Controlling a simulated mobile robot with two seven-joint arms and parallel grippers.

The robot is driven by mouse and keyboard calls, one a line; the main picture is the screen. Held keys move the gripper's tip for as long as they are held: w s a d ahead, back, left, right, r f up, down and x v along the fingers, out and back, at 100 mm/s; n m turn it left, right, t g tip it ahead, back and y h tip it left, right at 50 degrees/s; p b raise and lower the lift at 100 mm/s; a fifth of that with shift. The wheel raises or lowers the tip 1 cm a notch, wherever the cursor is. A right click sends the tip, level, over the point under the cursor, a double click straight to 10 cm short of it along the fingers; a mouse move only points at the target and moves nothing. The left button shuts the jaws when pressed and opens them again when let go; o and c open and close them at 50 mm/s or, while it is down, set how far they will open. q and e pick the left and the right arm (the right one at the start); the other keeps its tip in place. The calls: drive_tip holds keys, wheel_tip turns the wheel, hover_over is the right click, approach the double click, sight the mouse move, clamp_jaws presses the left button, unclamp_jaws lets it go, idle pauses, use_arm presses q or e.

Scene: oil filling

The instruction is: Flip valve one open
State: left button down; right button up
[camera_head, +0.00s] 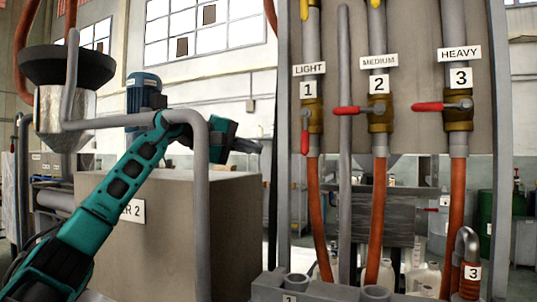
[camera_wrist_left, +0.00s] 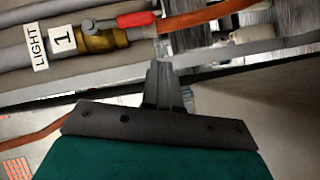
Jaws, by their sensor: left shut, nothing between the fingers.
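Valve one (camera_head: 312,114) is a brass valve on the pipe labelled LIGHT and 1. Its red handle (camera_head: 305,138) hangs straight down along the pipe. In the left wrist view, the brass body (camera_wrist_left: 100,39) and red handle (camera_wrist_left: 136,19) show at the upper left, with the handle lying along the pipe. My left gripper (camera_head: 259,147) is to the left of the valve in the head view, apart from the handle. Its dark fingers (camera_wrist_left: 160,68) are closed together and empty. My right gripper is not in view.
Valve two (camera_head: 377,113) and valve three (camera_head: 458,110) have red handles pointing left. A grey vertical pipe (camera_head: 345,200) stands between pipes one and two. A bent grey pipe (camera_head: 201,200) passes in front of my left arm. A large box (camera_head: 165,240) stands at left.

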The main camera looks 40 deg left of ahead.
use_arm(q)
drive_tip(key=v, duration=0.4)
drive_tip(key=shift+f, duration=0.35)
drive_tip(key=shift+s+a, duration=0.1)
